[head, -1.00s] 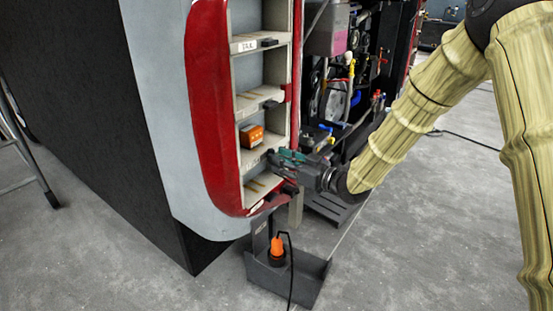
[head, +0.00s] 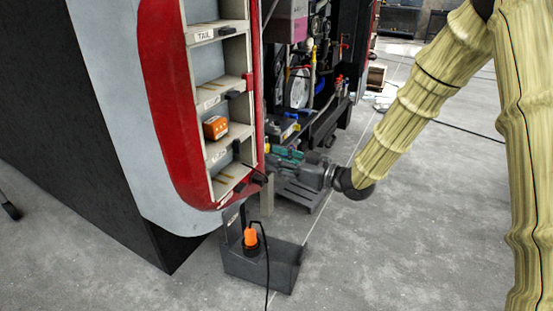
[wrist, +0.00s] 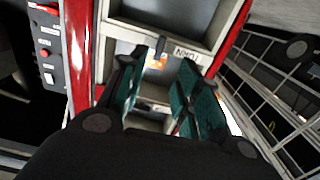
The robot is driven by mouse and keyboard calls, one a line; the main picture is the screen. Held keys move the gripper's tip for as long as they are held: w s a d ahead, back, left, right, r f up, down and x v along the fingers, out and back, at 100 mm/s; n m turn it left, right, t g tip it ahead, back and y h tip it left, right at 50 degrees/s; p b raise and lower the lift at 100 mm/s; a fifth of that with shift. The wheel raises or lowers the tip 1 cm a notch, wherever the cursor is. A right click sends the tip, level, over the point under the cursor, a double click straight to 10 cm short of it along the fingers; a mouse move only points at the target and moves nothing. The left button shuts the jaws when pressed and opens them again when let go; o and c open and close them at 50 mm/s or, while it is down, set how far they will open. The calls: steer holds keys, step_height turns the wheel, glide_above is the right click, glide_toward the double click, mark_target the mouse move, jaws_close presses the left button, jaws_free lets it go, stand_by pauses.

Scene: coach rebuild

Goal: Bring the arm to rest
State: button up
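My gripper (head: 272,156) is at the lower right edge of the red-framed shelf (head: 163,120) in the head view, with my sleeved arm reaching down to it from the upper right. In the wrist view its two teal finger pads (wrist: 165,88) stand apart, with nothing visible held between them. Beyond them are the pale shelf compartments. Whether the fingers touch the shelf edge cannot be told. An orange box (head: 215,127) sits in a middle compartment.
A dark open tray (head: 282,268) with an orange-topped item (head: 250,237) and a cable stands on the floor below. Machinery with hoses (head: 310,85) is behind the gripper. A switch panel (wrist: 48,45) is left in the wrist view.

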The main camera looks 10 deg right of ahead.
steer(key=s+d+f+m+g+h, duration=0.1)
steer(key=s+d+f+m+h, duration=0.3)
steer(key=f, duration=0.6)
steer(key=s+a+f+m+g+h+p, duration=0.15)
steer(key=s+f, duration=0.35)
steer(key=f, duration=0.5)
steer(key=s+d+f+m+h, duration=0.2)
steer(key=s+f+h, duration=0.25)
steer(key=f, duration=0.55)
steer(key=s+d+f+m+g+h, duration=0.1)
steer(key=s+f, duration=0.3)
steer(key=s, duration=0.6)
steer(key=s+d+f+m+g+h, duration=0.1)
steer(key=s+d+f+g, duration=0.3)
steer(key=s, duration=0.6)
steer(key=s+d+f+m+g+h, duration=0.2)
steer(key=s+d+f+g, duration=0.1)
steer(key=s, duration=0.8)
steer(key=shift+f+h+p, duration=0.3)
steer(key=shift+f+p, duration=0.15)
steer(key=shift+f, duration=0.35)
steer(key=shift+w, duration=0.1)
